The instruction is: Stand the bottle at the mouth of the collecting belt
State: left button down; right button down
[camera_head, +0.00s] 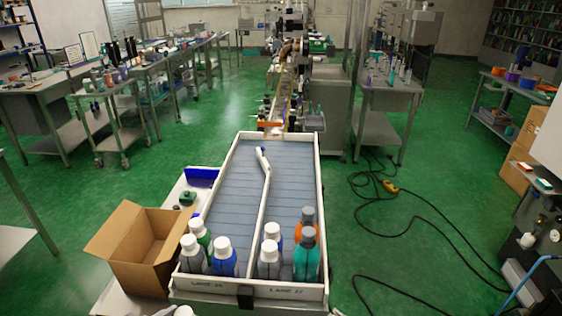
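The collecting belt (220,180) is a grey slatted bed with white side walls, running away from me. A white divider (262,205) with a pivoting white gate (262,158) at its far end splits it into two lanes. At the near end, several white-capped bottles stand in the left lane, including a blue bottle (223,265). In the right lane stand a teal bottle (306,262) with a grey cap, an orange bottle (305,222) and white-capped ones. The belt's far end is free of bottles. I cannot tell which bottle the task means.
An open cardboard box (140,245) stands left of the belt, near a blue block (202,175). Machinery (295,80) stands beyond the belt. Black cables (400,215) lie on the green floor at right. A white rounded shape (183,312) is cut off at the bottom edge.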

aim_at(272, 149)
jog(key=l+u, duration=0.15)
jog(key=l, duration=1.55)
jog(key=i+l+u, duration=0.1)
jog(key=i+l, duration=0.3)
jog(key=l, duration=0.25)
jog(key=i+l+u, duration=0.15)
jog(key=l, duration=0.2)
jog(key=i+l+u, duration=0.1)
jog(key=i+l, duration=0.15)
jog(key=i+l+u, duration=0.1)
jog(key=i+l, duration=0.5)
jog(key=l, duration=0.2)
jog(key=i+l+u, duration=0.15)
jog(key=i+l, duration=0.15)
jog(key=l, duration=0.1)
